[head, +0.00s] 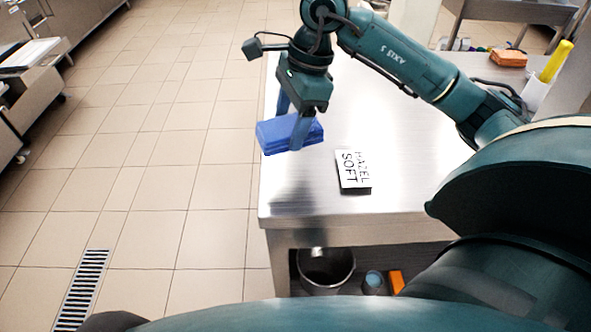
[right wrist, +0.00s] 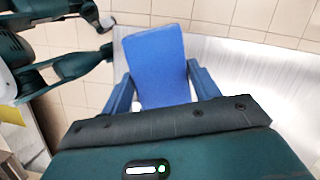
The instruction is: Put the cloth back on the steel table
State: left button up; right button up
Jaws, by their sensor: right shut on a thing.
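The blue folded cloth (head: 275,134) is held between the fingers of my right gripper (head: 291,128), near the left edge of the steel table (head: 325,205). A dark shadow lies on the table below it, and the cloth looks to be above the top. In the right wrist view the cloth (right wrist: 158,68) fills the space between the two fingers of the right gripper (right wrist: 162,88), with the steel top (right wrist: 245,65) and floor tiles beyond. My left gripper is not clearly seen in either view.
A steel pot (head: 325,270) is on the lower shelf. The tabletop's middle is clear.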

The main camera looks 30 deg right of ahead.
jog(key=m, duration=0.1)
jog(key=d+r+m, duration=0.1)
jog(key=shift+w+m+t, duration=0.25)
jog(key=shift+m+t, duration=0.15)
jog(key=shift+d+m, duration=0.15)
jog(key=shift+m, duration=0.15)
send_over(290, 167)
jog(key=d, duration=0.1)
jog(key=shift+h, duration=0.3)
jog(key=f, duration=0.5)
jog(key=shift+s+f, duration=0.2)
jog(key=shift+s, duration=0.1)
notch_tip(290, 167, down, 4)
jog(key=shift+f, duration=0.15)
jog(key=shift+f+b, duration=0.2)
jog(key=shift+b, duration=0.15)
jog(key=o, duration=0.9)
jog(key=shift+o, duration=0.2)
